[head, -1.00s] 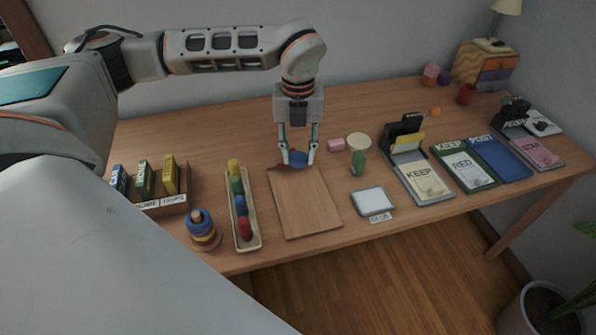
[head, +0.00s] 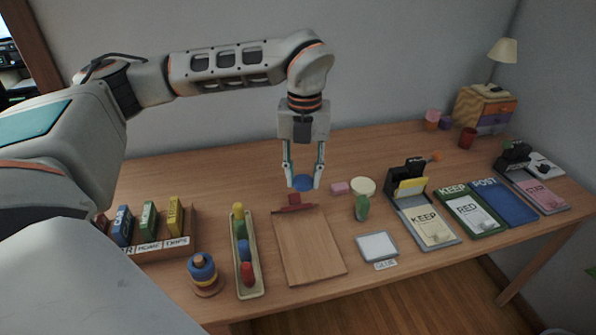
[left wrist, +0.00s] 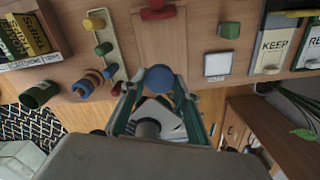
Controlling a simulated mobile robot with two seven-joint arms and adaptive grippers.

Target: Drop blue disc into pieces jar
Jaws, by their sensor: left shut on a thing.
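The blue disc (head: 302,183) is between the fingertips of my left gripper (head: 303,184), which is shut on it. The disc is held above the desk, just behind the red clip of the wooden board in the head view. It also shows in the left wrist view (left wrist: 159,78) between the fingers. A dark green, open-topped container (left wrist: 40,93) stands at the left in the left wrist view, beside the ring stack (left wrist: 88,84). It looks like a jar, but I cannot tell its contents or label. My right gripper is not in view.
The wooden board (head: 309,246) with its red clip (head: 294,204) lies below the gripper. A tray of coloured pieces (head: 247,279) is left of it. A green piece (head: 361,207) and a cream disc (head: 363,187) stand right. The back left of the desk (head: 240,165) is clear.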

